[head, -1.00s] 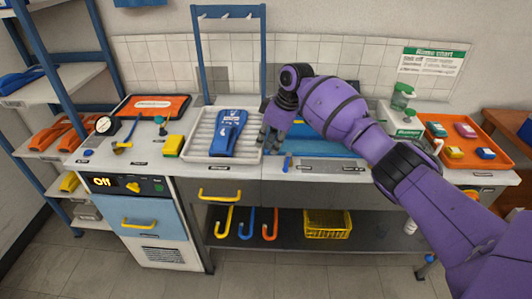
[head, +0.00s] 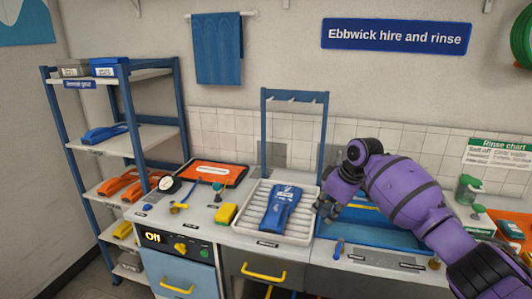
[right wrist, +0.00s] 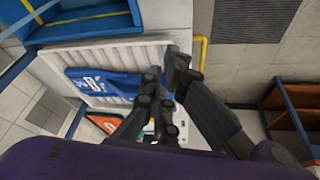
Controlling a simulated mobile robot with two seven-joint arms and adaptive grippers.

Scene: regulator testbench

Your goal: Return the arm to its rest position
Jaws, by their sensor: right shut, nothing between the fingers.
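My right arm, purple, comes in from the right in the head view and reaches over the bench. Its gripper (head: 328,208) is beside the right edge of the white ribbed tray (head: 255,231), near the blue basin (head: 372,230). In the right wrist view the dark fingers of the right gripper (right wrist: 165,85) are shut with nothing between them. A blue regulator-like item (head: 282,208) lies on the tray, apart from the gripper. It also shows in the right wrist view (right wrist: 100,84). My left gripper is in neither view.
A blue rack frame (head: 265,130) stands behind the tray. Left on the bench are a gauge (head: 169,184), a yellow sponge (head: 226,214) and an orange mat (head: 214,172). A blue-framed shelf (head: 125,148) stands further left. Green-topped bottles (head: 468,190) stand at the right.

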